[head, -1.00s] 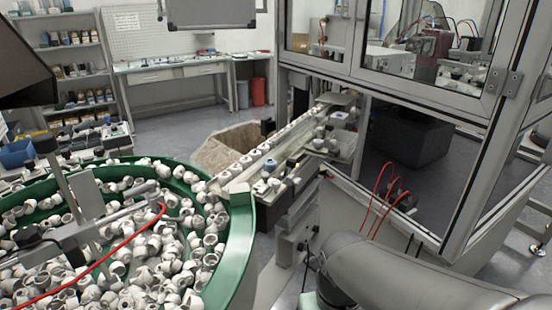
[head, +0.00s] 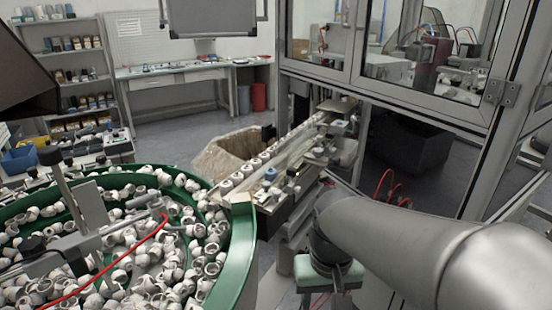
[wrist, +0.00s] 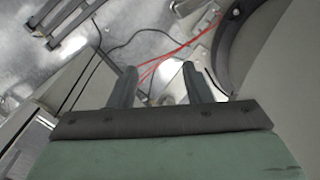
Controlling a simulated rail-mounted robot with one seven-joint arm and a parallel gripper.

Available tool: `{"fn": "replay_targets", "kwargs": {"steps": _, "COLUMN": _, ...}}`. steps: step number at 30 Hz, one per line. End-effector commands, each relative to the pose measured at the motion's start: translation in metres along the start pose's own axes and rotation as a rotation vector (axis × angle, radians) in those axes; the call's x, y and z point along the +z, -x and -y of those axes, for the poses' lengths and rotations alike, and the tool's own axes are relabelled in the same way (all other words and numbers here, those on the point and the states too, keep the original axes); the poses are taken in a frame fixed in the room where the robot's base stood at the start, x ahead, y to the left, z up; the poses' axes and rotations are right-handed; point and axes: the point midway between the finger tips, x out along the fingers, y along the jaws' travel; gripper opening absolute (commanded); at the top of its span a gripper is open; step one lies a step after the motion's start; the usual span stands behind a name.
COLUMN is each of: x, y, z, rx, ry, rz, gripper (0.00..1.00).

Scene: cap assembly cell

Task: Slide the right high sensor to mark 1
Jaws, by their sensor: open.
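The sensor rail runs beside the feed track (head: 290,148) in the middle of the head view. Small sensor fittings sit along it, among them one with a blue top (head: 270,174) near the front and one with a blue knob (head: 337,143) farther back. I cannot tell which fitting is the right high sensor, and no mark number is readable. My gripper (wrist: 160,72) is open and empty in the wrist view, its two dark fingers apart over the floor.
A green-rimmed bowl feeder (head: 240,245) full of white caps stands at the left. A framed glass enclosure (head: 430,95) stands on the right. Red hoses (head: 385,183) hang behind my arm. A workbench (head: 180,72) and shelves are at the back.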

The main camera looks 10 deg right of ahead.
Motion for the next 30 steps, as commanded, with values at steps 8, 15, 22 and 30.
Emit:
{"fn": "replay_targets", "kwargs": {"steps": 8, "x": -0.154, "y": 0.153, "z": 0.012, "rx": -0.002, "ry": -0.258, "rz": 0.012, "gripper": 0.45}}
{"fn": "replay_targets", "kwargs": {"steps": 15, "x": -0.250, "y": 0.248, "z": 0.021, "rx": 0.011, "ry": -0.474, "rz": 0.018, "gripper": 0.45}}
{"fn": "replay_targets", "kwargs": {"steps": 22, "x": -0.289, "y": 0.288, "z": 0.027, "rx": 0.023, "ry": -0.596, "rz": 0.018, "gripper": 0.45}}
{"fn": "replay_targets", "kwargs": {"steps": 30, "x": -0.292, "y": 0.277, "z": 0.028, "rx": 0.026, "ry": -0.619, "rz": 0.019, "gripper": 0.45}}
